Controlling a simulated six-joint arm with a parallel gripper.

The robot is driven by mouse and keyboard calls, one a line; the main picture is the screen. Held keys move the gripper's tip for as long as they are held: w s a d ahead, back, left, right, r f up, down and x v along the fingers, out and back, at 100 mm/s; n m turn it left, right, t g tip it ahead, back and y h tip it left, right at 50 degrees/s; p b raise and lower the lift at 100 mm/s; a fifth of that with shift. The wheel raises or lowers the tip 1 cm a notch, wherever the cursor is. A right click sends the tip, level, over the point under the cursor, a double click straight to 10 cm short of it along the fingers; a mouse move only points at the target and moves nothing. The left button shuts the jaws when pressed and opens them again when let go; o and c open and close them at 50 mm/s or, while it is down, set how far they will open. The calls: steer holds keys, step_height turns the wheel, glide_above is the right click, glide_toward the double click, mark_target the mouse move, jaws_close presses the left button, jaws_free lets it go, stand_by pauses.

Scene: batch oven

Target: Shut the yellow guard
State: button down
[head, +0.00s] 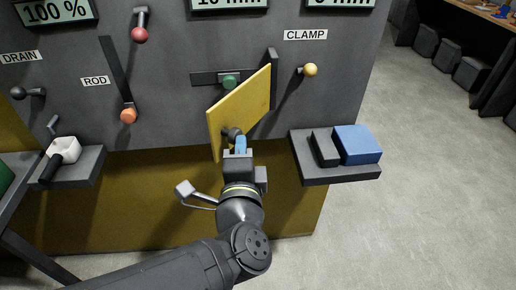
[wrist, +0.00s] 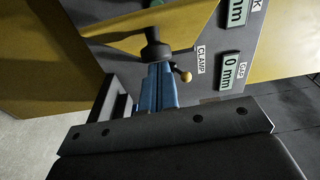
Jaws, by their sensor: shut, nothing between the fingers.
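The yellow guard (head: 240,108) is a flat panel standing out at an angle from the grey machine front. Its right edge is by a dark upright post (head: 273,65), and its left edge juts toward me. A dark knob (head: 232,132) sits on its face, low down. The guard (wrist: 140,32) and knob (wrist: 155,50) also show in the wrist view. My gripper (head: 241,143), with blue fingers (wrist: 158,88), is shut and empty, its tips right at the knob. I cannot tell whether they touch it. A green knob (head: 230,80) in a slot shows behind the guard's top edge.
The yellow clamp knob (head: 310,70) is to the right. Below it, a shelf (head: 345,176) holds a blue block (head: 357,144) and a black block (head: 325,147). The orange rod knob (head: 128,115) and a left shelf (head: 85,178) with a white and black tool are to the left.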

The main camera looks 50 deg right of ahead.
mark_target(218, 137)
steer(key=w+a, duration=0.1)
steer(key=w, duration=0.9)
steer(key=shift+w+a, duration=0.15)
steer(key=shift+a, duration=0.25)
stand_by(0.4)
steer(key=shift+v, duration=3.65)
steer(key=d+n+t+y, duration=0.1)
steer(key=d, duration=0.1)
steer(key=s+d+r+n+t+y, duration=0.1)
steer(key=n, duration=0.1)
steer(key=s+d+r+n+t+y, duration=0.1)
steer(key=d, duration=0.1)
steer(key=shift+d+n, duration=0.3)
steer(key=s+a+f+n+t+y, duration=0.1)
steer(key=s+f+n+t+y, duration=0.15)
steer(key=s+y, duration=0.45)
steer(key=shift+m+h, duration=0.35)
steer(key=shift+h, duration=0.25)
steer(key=shift+r+x, duration=0.2)
steer(key=shift+x, duration=6.35)
